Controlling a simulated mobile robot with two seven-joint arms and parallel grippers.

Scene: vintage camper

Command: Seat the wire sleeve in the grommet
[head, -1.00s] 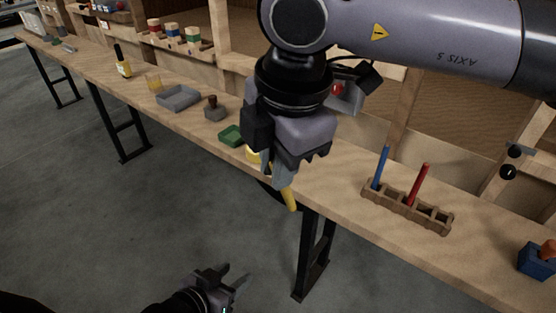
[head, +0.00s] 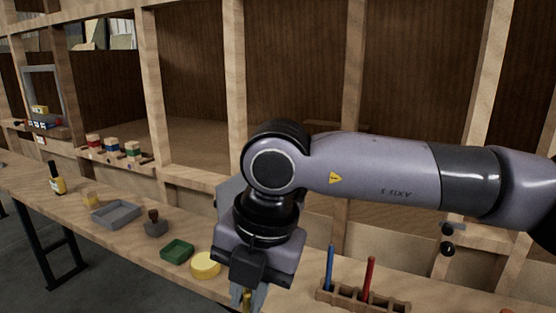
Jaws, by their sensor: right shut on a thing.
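My right gripper (head: 245,293) hangs over the front part of the bench, pointing down at the bottom of the head view. I cannot pick out the grommet with certainty. My left gripper is out of view.
A wooden rack (head: 338,294) holding a blue rod (head: 330,268) and a red rod (head: 369,278) stands right of the gripper. A yellow round piece (head: 205,265), a green tray (head: 177,252) and a grey tray (head: 116,214) lie to the left. Wooden wall framing rises behind.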

